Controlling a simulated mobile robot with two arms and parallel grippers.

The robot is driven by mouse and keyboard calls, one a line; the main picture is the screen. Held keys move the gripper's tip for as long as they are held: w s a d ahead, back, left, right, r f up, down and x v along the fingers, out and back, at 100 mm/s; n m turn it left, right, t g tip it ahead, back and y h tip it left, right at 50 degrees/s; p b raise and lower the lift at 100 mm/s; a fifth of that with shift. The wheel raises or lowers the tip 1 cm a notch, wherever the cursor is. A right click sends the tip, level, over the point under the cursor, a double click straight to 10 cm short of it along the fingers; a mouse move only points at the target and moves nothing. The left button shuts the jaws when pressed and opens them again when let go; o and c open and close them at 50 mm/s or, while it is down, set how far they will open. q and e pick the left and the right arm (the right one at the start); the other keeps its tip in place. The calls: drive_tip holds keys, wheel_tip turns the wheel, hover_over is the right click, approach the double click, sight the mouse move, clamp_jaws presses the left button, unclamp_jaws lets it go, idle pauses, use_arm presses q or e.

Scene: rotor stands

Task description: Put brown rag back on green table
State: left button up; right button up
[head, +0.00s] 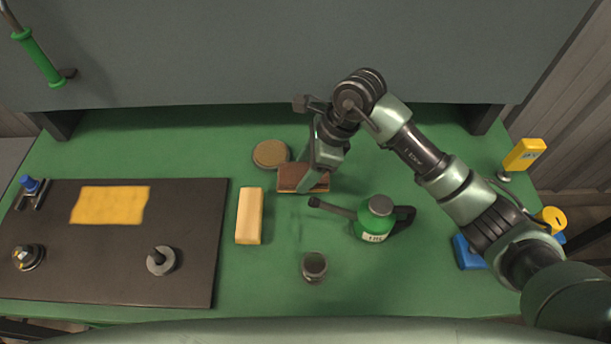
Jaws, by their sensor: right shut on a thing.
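My right gripper (318,178) points down over the middle back of the green table (270,285). It is shut on a brown piece (290,176) with a lighter tan front edge, which looks like the brown rag. The fingers cover its right part. The piece is at or just above the table top; I cannot tell whether it touches. A flat orange-yellow cloth (110,205) lies on the dark mat (190,275) at the left. My left gripper is not in view.
A round tan lid (271,154) is just left of the brown piece. A pale block (249,216), a grey cup (314,266) and a green oil can (376,222) stand in front. A blue object (467,252) is at the right. Green table is bare at the back left.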

wheel_tip(320, 180, down, 4)
drive_tip(key=shift+f+p, duration=0.1)
drive_tip(key=shift+p, duration=0.4)
drive_tip(key=shift+f, duration=0.15)
drive_tip(key=o, duration=1.2)
